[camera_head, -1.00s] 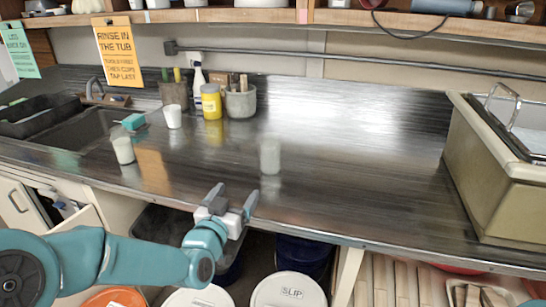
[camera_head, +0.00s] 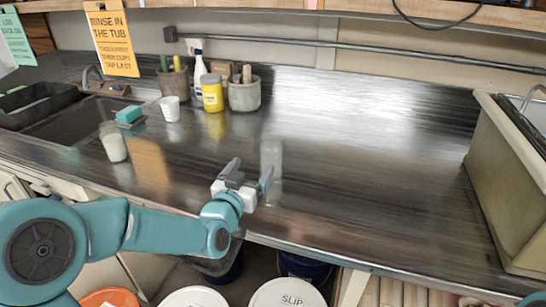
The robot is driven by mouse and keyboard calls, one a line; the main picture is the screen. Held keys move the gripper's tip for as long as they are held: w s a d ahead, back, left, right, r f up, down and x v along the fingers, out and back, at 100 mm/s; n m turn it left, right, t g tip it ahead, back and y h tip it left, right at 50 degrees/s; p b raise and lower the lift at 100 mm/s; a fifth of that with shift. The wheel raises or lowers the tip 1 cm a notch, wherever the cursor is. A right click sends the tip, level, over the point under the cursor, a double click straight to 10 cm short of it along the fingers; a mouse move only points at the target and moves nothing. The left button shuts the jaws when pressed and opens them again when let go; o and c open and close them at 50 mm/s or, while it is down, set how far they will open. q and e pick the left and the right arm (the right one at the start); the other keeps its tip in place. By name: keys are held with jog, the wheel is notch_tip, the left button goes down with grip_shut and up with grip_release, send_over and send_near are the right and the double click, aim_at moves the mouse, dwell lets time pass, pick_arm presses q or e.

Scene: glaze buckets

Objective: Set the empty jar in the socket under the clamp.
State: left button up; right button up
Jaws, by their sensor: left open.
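A clear, empty-looking jar (camera_head: 272,155) stands upright on the dark counter, right of the middle of the sink side. A second jar (camera_head: 113,143), which looks white inside, stands at the left near the sink. My left gripper (camera_head: 249,172) is open, in front and a little left of the clear jar. Its right finger overlaps the jar's lower left edge in the picture; I cannot tell whether they touch. My right gripper is not in view. I cannot make out a clamp or a socket.
A white cup (camera_head: 170,109), a yellow jar (camera_head: 212,93), a spray bottle (camera_head: 198,76) and tool pots (camera_head: 244,94) stand at the back left. A beige tub (camera_head: 510,180) bounds the right. The counter (camera_head: 390,170) between is clear. Lidded buckets (camera_head: 289,294) stand below its front edge.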

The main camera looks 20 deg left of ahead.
aim_at(268, 146)
pick_arm(q)
jog(key=w+p, duration=0.1)
jog(key=w, duration=0.7)
jog(key=shift+d+f+p, duration=0.1)
jog(key=shift+f+p, duration=0.05)
jog(key=shift+p, duration=0.2)
jog(key=shift+w, duration=0.45)
jog(key=w, duration=0.1)
jog(key=w+p, duration=0.1)
jog(key=w, duration=0.1)
jog(key=w+p, duration=0.1)
jog(key=w, duration=0.1)
jog(key=shift+w+d, duration=0.1)
jog(key=shift+d, duration=0.15)
jog(key=shift+w+f, duration=0.1)
jog(key=shift+w, duration=0.1)
jog(key=c, duration=1.2)
jog(key=shift+o, duration=0.2)
